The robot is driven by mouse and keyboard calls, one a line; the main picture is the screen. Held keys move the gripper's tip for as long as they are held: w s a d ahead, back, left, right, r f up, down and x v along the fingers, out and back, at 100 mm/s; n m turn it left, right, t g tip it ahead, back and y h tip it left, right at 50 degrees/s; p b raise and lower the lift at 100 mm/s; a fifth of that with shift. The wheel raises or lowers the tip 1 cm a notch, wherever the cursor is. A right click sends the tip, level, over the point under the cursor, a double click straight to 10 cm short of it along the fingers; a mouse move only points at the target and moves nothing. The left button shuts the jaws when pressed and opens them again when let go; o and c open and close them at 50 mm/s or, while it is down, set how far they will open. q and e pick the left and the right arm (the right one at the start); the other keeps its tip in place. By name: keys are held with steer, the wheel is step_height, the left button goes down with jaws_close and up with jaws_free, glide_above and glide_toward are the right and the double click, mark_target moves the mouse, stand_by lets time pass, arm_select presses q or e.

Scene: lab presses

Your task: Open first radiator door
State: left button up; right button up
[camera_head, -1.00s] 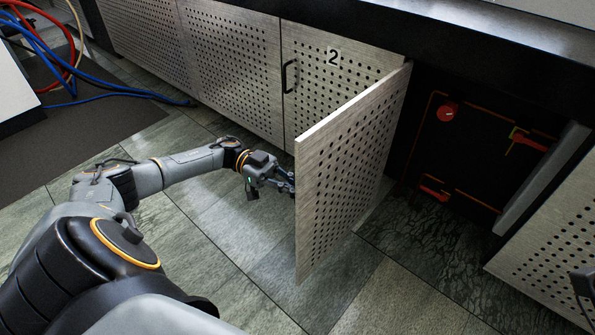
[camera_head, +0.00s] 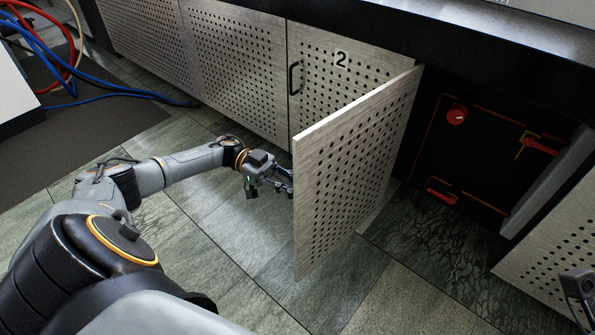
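A perforated light metal door (camera_head: 350,175) stands swung out from the cabinet row, hinged at its back right edge. The dark opening right of it shows red fittings (camera_head: 457,115) and thin orange pipes. My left gripper (camera_head: 284,183) is at the door's free left edge, on its left side. Its fingertips are partly hidden at the door, so I cannot tell whether they are shut or touching it. A grey and black part at the lower right edge looks like my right gripper (camera_head: 578,285); its fingers are cut off by the frame.
A closed perforated door marked 2 (camera_head: 350,85), with a black handle (camera_head: 294,77), stands behind the open door. Another perforated panel (camera_head: 540,270) is at lower right. Blue hoses (camera_head: 110,92) lie far left. The tiled floor before the open door is clear.

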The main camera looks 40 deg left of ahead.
arm_select(q)
steer(key=shift+w, duration=0.1)
steer(key=s+a, duration=0.1)
steer(key=a, duration=1.1)
stand_by(0.6)
